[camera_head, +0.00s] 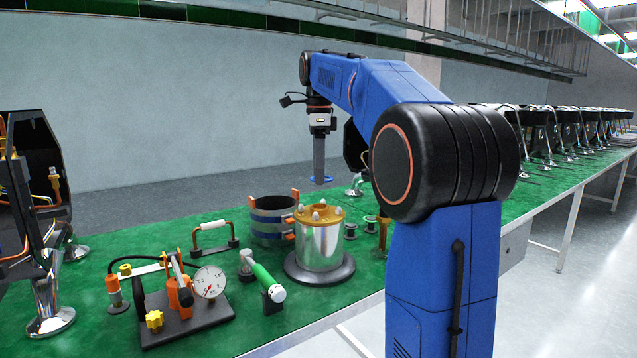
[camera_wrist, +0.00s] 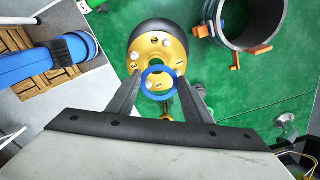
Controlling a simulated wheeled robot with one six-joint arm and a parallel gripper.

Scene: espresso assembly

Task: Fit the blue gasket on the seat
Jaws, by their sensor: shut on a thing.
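The blue gasket (camera_head: 322,179) is a thin ring held level at the tips of my gripper (camera_head: 319,172), which is shut on it. In the wrist view the gasket (camera_wrist: 147,77) sits between both fingertips. Below stands a shiny metal boiler (camera_head: 320,246) with a round brass-coloured top (camera_head: 331,217) that has a central opening and several pale bolts around it. The gasket is above the top and apart from it. In the wrist view it overlaps the near part of the brass top (camera_wrist: 144,53), off the central opening. I cannot make out the seat clearly.
A dark open cylinder with orange clamps (camera_head: 272,231) stands close behind left of the boiler. A gauge fixture (camera_head: 209,283), a green-handled tool (camera_head: 268,282) and a handle on a stand (camera_head: 213,238) are at left. Small round parts (camera_head: 351,230) sit just right of the boiler.

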